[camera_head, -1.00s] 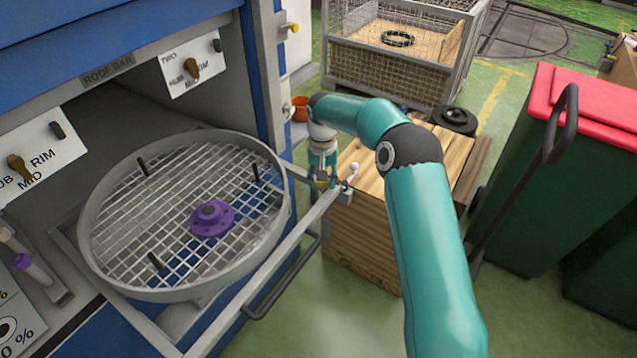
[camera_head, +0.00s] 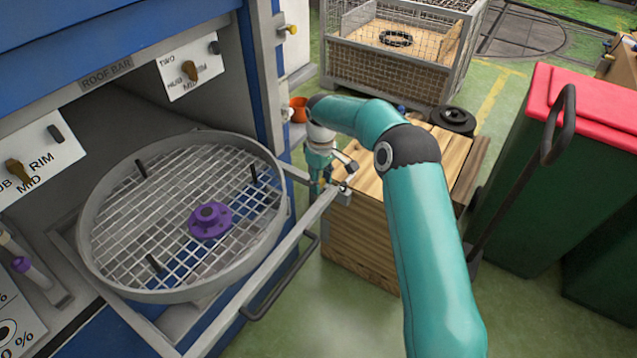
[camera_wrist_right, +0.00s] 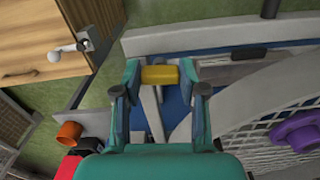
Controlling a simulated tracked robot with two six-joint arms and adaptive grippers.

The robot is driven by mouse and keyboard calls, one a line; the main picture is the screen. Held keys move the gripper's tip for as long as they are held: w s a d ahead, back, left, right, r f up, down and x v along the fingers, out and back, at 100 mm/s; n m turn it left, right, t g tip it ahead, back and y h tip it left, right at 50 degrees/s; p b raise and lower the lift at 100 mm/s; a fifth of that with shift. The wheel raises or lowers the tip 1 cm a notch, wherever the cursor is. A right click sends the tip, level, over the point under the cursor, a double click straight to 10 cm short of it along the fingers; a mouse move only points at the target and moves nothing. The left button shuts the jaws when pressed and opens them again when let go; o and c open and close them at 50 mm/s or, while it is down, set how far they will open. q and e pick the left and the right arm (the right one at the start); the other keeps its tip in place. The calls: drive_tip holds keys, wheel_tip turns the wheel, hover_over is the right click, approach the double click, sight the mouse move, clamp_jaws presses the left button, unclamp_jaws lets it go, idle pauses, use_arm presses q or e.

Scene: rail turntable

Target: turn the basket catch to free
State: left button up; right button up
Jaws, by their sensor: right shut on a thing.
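The basket is a round grey wire-mesh tray (camera_head: 100,268) with a purple hub (camera_head: 210,220), sitting on a pulled-out grey frame (camera_head: 262,283). My right gripper (camera_head: 333,181) is at the frame's far right corner, pointing down. In the right wrist view its two fingers are closed on the sides of a yellow handle (camera_wrist_right: 160,75), which looks like the basket catch. Grey bars show below the handle. A white ball-ended lever (camera_wrist_right: 58,53) on a small bracket stands apart from the fingers. My left gripper is out of view.
A wooden crate (camera_head: 360,240) stands close beyond the frame corner, and an orange cup (camera_head: 298,108) is near my right wrist. The blue cabinet (camera_head: 262,60) rises on the left. Green bins (camera_head: 520,190) stand on the right.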

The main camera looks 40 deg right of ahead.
sight(321, 183)
drive_tip(key=shift+w+d+r+n, duration=0.1)
drive_tip(key=shift+w+n, duration=0.05)
drive_tip(key=shift+n, duration=0.35)
drive_tip(key=o, duration=1.1)
drive_tip(key=shift+o, duration=0.2)
wheel_tip(321, 183, up, 12)
idle(0.3)
